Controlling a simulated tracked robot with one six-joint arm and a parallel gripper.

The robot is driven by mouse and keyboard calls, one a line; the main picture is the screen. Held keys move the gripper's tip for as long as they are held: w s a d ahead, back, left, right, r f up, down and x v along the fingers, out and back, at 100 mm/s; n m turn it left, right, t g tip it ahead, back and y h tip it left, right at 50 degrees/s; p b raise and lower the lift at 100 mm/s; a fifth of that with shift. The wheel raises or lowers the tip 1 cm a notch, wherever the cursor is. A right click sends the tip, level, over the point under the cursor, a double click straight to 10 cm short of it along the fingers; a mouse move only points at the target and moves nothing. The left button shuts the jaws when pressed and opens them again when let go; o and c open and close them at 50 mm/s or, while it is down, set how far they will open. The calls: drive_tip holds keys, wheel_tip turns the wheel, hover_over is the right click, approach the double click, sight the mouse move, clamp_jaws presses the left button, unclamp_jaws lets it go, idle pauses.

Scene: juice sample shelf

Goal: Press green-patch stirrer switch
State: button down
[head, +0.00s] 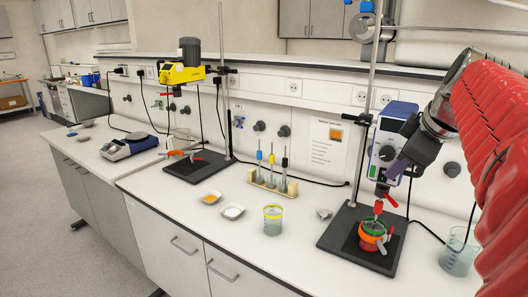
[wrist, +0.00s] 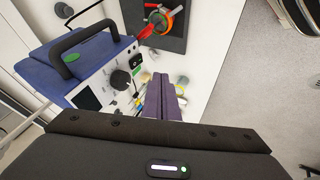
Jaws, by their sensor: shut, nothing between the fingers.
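A blue and white overhead stirrer (head: 396,128) hangs on the right stand, with a green patch (head: 373,172) low on its front panel. In the wrist view the stirrer (wrist: 88,66) fills the left side. Its green patch (wrist: 134,61) shows beside a black knob (wrist: 121,80) and a dark screen (wrist: 88,98). My gripper (head: 394,171) is shut and empty, close in front of the stirrer's panel. In the wrist view its purple fingers (wrist: 166,86) are together, right of the knob. I cannot tell whether they touch the panel.
Below the stirrer, a clamped beaker (head: 371,237) stands on a dark base plate (head: 335,236). Another beaker (head: 458,252) stands to the right. A yellow stirrer (head: 181,73) is on the left stand.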

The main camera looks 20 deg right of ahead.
sight(380, 177)
drive_tip(key=w+d+f, duration=0.4)
drive_tip(key=w+f, duration=0.2)
idle(0.4)
drive_tip(key=shift+w+d, duration=0.1)
drive_tip(key=shift+w+d+f, duration=0.1)
drive_tip(key=shift+d, duration=0.05)
idle(0.4)
drive_tip(key=shift+r, duration=1)
